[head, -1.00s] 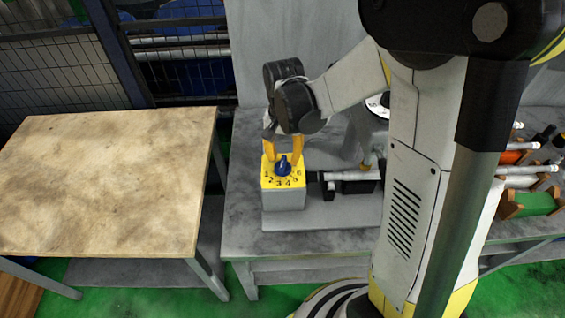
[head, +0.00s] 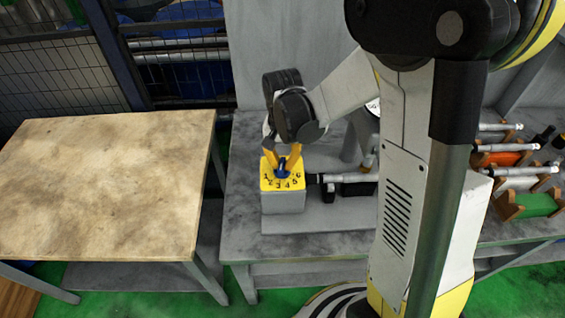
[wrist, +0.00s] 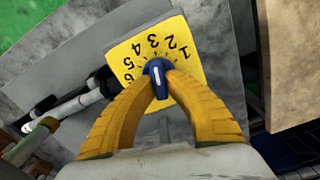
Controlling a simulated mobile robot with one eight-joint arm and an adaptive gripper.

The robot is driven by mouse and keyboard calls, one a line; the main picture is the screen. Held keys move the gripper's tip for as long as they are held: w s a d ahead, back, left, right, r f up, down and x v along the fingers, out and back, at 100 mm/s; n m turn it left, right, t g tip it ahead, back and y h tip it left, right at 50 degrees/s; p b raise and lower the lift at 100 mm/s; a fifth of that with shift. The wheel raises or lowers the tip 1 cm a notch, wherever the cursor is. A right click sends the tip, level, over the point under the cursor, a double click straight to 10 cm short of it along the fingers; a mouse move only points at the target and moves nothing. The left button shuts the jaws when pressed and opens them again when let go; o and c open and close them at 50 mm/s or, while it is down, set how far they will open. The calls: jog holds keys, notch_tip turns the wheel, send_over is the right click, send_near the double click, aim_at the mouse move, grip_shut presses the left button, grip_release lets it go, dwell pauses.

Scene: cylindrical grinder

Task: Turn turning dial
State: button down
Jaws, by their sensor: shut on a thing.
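The turning dial is a blue knob with a white pointer line, in the middle of a yellow numbered plate on a grey box (head: 284,199). In the wrist view the dial (wrist: 157,76) sits between the two yellow fingertips, and its white line runs roughly along the picture's vertical. The numbers 1 to 6 on the yellow plate (wrist: 190,72) fan around its far side. My gripper (head: 283,168) reaches down from above and is shut on the dial, with a finger on each side. In the head view the fingers partly hide the knob.
A rack with several tools (head: 520,170) stands farther right. A wooden-topped table (head: 105,185) is empty at left, with a gap between it and the bench.

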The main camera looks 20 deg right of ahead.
aim_at(282, 162)
jog(key=shift+a+n+b, duration=0.15)
jog(key=shift+n+b, duration=0.25)
jog(key=shift+n, duration=2.3)
jog(key=c, duration=1.4)
grip_release()
notch_tip(282, 162, up, 12)
